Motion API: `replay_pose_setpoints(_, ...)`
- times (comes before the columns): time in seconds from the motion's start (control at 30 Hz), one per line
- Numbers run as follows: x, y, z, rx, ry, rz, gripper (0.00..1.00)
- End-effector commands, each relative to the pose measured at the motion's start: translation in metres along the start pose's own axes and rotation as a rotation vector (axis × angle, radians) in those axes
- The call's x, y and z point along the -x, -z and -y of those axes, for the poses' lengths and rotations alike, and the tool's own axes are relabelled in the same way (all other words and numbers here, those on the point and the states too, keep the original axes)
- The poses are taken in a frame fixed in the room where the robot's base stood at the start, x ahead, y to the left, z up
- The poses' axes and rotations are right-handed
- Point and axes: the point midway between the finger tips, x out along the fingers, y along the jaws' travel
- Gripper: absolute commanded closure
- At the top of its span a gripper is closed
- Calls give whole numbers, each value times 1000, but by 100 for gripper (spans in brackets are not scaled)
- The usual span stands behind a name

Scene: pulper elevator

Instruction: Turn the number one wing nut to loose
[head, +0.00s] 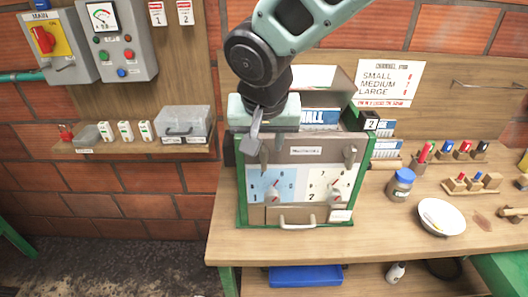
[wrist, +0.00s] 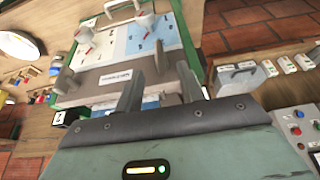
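The number one wing nut (head: 264,159) is a grey part at the upper left of the machine's front panel (head: 305,151), partly hidden by my gripper. In the wrist view, a grey piece that looks like this wing nut (wrist: 163,61) stands beyond and between my fingers. My gripper (head: 266,143) is over the panel's upper left corner, fingers pointing down, apart and apparently empty. Both fingers show in the wrist view (wrist: 159,90); I cannot tell whether they touch the nut. A second grey wing nut (head: 350,156) is at the panel's upper right, below a "2" tag (head: 371,123).
Below the wing nuts are a blue dial plate (head: 258,184), a white dial plate (head: 343,187) and a handle (head: 297,222). A jar (head: 401,186) and white bowl (head: 442,217) stand right on the bench. A shelf with a grey case (head: 185,121) is left.

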Motion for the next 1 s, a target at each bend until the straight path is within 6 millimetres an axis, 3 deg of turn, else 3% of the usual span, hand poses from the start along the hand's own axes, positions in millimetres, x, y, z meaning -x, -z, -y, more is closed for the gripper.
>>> replay_pose_setpoints(0.2, -42, 0, -2, 0, -5, 3, 61)
replay_pose_setpoints(0.4, -64, 0, -1, 0, -2, 1, 61)
replay_pose_setpoints(0.8, -71, 0, 0, 0, 1, 0, 61)
replay_pose_setpoints(0.93, -71, 0, 0, 0, 0, 0, 98)
replay_pose_setpoints(1.0, -71, 0, 0, 0, 0, 0, 100)
